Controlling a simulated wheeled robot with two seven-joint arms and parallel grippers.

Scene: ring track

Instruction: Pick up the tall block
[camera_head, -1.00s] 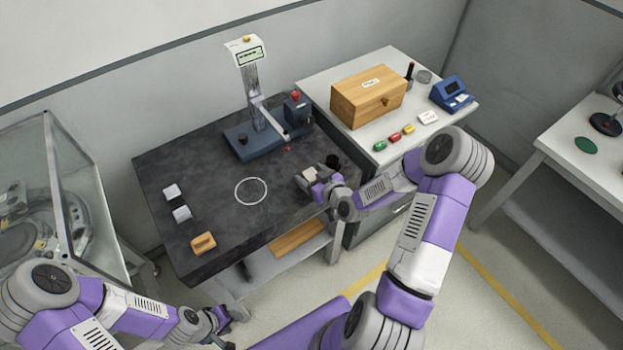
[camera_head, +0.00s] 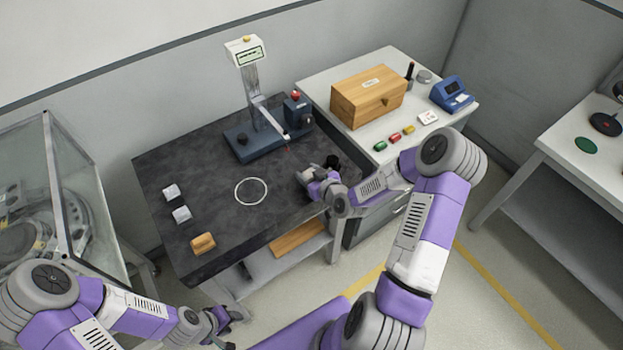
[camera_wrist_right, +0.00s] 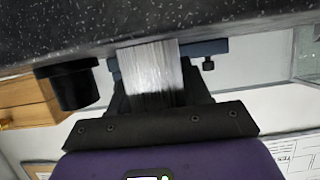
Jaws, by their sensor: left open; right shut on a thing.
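The tall block, brushed metal in the right wrist view (camera_wrist_right: 151,68), sits between the dark fingers of my right gripper (camera_wrist_right: 155,90). In the head view my right gripper (camera_head: 311,178) is low over the right part of the dark table and largely hides the block. It is shut on the block; I cannot tell whether the block touches the table. My left gripper (camera_head: 222,318) is open and empty, off the table's front edge at the lower left.
A black cup (camera_wrist_right: 68,84) stands close beside my right gripper. The table's middle is clear.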

